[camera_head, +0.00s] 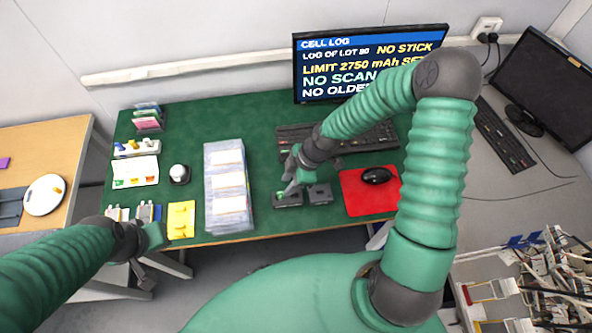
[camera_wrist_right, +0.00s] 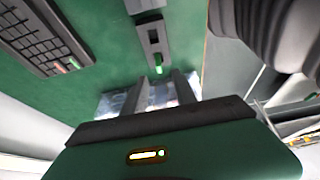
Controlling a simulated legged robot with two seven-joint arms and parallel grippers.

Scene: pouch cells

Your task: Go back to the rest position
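My right gripper (camera_head: 290,188) is over the front of the green mat, close to a small black device (camera_head: 288,199) with a green part. In the right wrist view its two fingers (camera_wrist_right: 164,88) stand apart with no object clearly held between them. The black device (camera_wrist_right: 153,45) with its green part lies just beyond the fingertips. The head view does not show whether they touch it. My left gripper (camera_head: 148,272) hangs in front of the table's left front edge, low in the head view. Its fingers are too small and dark to read.
A second black device (camera_head: 320,194), a red mouse pad (camera_head: 362,203) and a keyboard (camera_head: 345,140) lie near my right gripper. Clear sleeves (camera_head: 228,222) lie mid-table. A monitor (camera_head: 350,65) stands behind; a cable-filled rack (camera_head: 530,290) is at right.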

